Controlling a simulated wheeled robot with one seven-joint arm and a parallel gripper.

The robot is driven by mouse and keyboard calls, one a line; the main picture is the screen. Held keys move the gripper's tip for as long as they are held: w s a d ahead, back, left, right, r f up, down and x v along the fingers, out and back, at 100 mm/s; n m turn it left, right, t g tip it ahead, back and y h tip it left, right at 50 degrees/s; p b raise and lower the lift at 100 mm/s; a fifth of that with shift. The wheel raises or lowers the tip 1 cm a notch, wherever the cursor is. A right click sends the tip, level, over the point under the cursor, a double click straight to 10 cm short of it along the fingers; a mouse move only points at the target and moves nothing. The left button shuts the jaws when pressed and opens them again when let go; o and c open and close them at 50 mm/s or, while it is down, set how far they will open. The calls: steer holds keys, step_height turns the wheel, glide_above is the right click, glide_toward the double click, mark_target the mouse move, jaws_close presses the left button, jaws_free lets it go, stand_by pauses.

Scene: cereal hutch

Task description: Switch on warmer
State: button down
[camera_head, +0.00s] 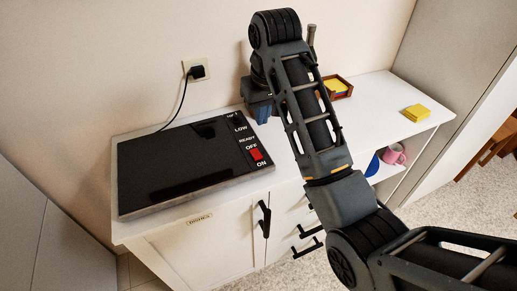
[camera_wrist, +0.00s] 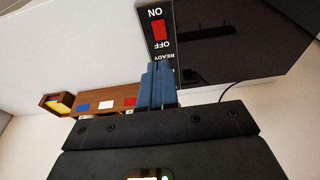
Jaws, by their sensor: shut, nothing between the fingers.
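The warmer (camera_head: 180,165) is a flat black glass plate on the white counter, plugged in by a black cord. Its control strip on the right edge has a red switch (camera_head: 256,154) between the words OFF and ON. In the wrist view the red switch (camera_wrist: 158,30) shows beyond my fingertips. I cannot tell which way the switch is set. My gripper (camera_head: 262,112) is shut and empty near the back right corner of the warmer. Its blue fingers (camera_wrist: 158,66) are side by side near the READY label, apart from the switch; their height above the strip is unclear.
A wall outlet (camera_head: 196,69) is behind the warmer. A wooden box with yellow notes (camera_head: 338,88) and a yellow pad (camera_head: 416,112) are on the counter at right. A pink mug (camera_head: 394,153) sits on a shelf below. In the wrist view, a wooden piece with coloured squares (camera_wrist: 108,103) is left of my fingers.

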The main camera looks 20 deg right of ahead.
glide_toward(258, 156)
steer(key=x, duration=0.5)
steer(key=shift+w+f, duration=0.2)
steer(key=shift+w, duration=0.05)
steer(key=shift+f, duration=0.6)
steer(key=shift+f, duration=0.1)
